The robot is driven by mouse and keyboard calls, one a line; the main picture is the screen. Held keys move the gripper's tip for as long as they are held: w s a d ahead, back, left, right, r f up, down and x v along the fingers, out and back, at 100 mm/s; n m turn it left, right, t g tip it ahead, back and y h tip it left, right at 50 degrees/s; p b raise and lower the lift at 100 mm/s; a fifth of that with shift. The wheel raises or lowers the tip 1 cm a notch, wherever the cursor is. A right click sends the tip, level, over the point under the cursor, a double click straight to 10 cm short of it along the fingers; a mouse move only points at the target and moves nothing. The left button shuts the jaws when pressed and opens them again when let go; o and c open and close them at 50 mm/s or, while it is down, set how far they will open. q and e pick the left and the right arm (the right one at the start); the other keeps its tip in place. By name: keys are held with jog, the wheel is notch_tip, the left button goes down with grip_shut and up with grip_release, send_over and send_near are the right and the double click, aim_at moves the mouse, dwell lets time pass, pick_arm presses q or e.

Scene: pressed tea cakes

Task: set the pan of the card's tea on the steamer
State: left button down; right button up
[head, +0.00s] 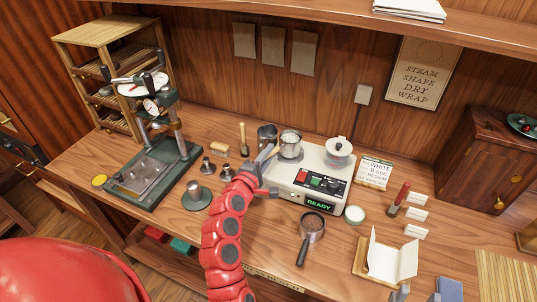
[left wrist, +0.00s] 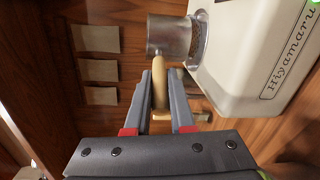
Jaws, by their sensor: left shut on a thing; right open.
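My left gripper (head: 268,160) is shut on the light wooden handle of a metal pan (head: 290,148). The card (head: 375,173) stands behind right, reading "WHITE B SIDE MEDIUM". My right gripper (head: 418,296) is partly visible at the bottom edge, open.
Another pan (head: 312,226) of brown tea with a dark handle lies in front of the steamer. A green press (head: 152,170) is at left. A red-capped tool (head: 399,198) and small labels are at right.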

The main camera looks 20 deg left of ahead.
pick_arm(q)
jog(key=shift+f+b, duration=0.9)
dwell(0.5)
jog(key=c, duration=0.7)
grip_release()
jog(key=shift+s, duration=0.1)
